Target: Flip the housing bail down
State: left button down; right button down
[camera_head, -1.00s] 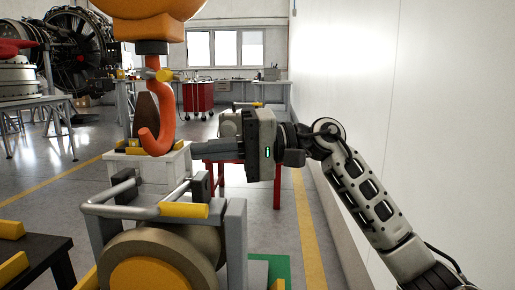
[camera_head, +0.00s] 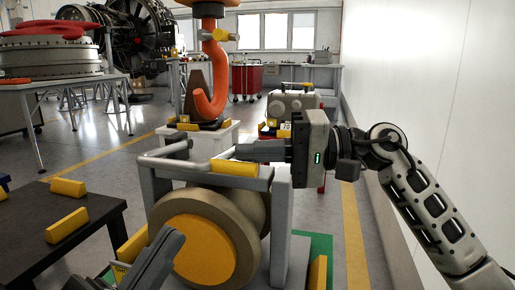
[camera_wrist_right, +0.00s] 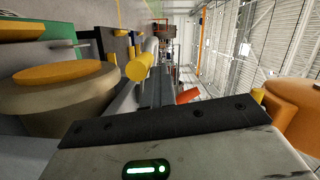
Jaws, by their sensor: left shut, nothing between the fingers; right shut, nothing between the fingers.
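The housing (camera_head: 238,210) is a drum with a yellow end disc (camera_head: 205,250), set in a grey frame. Its bail (camera_head: 175,165) is a grey tube with a yellow grip (camera_head: 235,168), lying roughly level across the top of the frame. My right gripper (camera_head: 240,151) is shut and empty, just behind and above the yellow grip; I cannot tell whether it touches. In the right wrist view the yellow grip (camera_wrist_right: 140,67) is beside the dark fingers (camera_wrist_right: 155,85). My left gripper (camera_head: 172,240) is shut and empty, low in front of the yellow disc.
An orange hook (camera_head: 212,95) hangs behind the bail, above a white stand (camera_head: 215,137). A dark table (camera_head: 50,215) with yellow blocks is at the left. A white wall (camera_head: 430,100) limits the right side. Grey floor shows at the left behind the table.

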jog(key=shift+s+f, duration=0.1)
jog(key=shift+f, duration=0.2)
